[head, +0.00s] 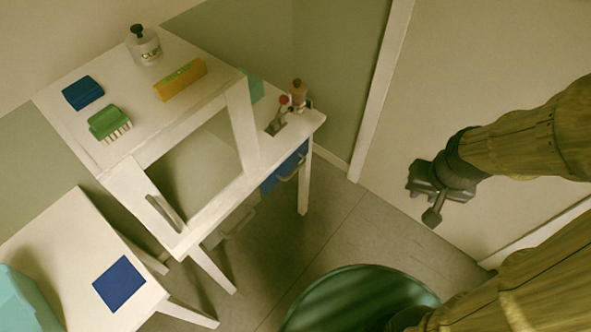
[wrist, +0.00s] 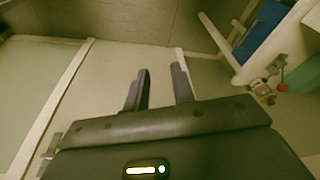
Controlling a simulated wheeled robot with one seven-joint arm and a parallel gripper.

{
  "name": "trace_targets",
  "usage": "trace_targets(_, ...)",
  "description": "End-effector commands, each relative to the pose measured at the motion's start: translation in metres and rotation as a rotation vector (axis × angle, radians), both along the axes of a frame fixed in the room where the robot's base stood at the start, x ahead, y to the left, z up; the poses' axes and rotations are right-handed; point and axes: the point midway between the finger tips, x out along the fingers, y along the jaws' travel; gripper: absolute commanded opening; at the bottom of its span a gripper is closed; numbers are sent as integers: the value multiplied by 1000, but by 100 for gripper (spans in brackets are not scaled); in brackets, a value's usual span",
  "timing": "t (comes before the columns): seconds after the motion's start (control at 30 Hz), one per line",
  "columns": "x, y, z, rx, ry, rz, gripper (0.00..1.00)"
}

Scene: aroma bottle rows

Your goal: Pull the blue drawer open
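The blue drawer (head: 285,167) sits under the right end of the white desk and looks shut. A pale handle (head: 294,167) shows on its front. In the wrist view the blue drawer (wrist: 262,30) is at the top right. My gripper (head: 431,217) hangs in the air well to the right of the desk, apart from the drawer. In the wrist view its two dark fingers (wrist: 160,88) stand apart with nothing between them.
A low white table (head: 62,240) is at left. A green round thing (head: 360,300) is at the bottom. Floor (head: 335,225) before the drawer is clear.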

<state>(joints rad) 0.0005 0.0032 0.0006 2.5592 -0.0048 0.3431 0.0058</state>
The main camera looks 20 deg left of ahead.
Motion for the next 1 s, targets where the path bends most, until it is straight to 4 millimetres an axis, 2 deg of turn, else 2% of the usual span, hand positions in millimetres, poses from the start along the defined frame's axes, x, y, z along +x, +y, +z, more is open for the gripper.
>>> trace_targets(0.17,26,-5,-31,-14,-50,-18,25)
trace_targets(0.33,79,-2,-90,21,-170,-36,25)
trace_targets(0.47,118,17,-142,129,-262,-35,25)
trace_targets(0.6,147,52,-196,318,-325,-30,25)
trace_targets(0.7,158,82,-233,494,-336,-35,25)
trace_targets(0.8,160,112,-266,695,-316,-52,25)
trace_targets(0.9,155,140,-295,913,-264,-80,25)
trace_targets(1.0,146,161,-314,1120,-190,-118,25)
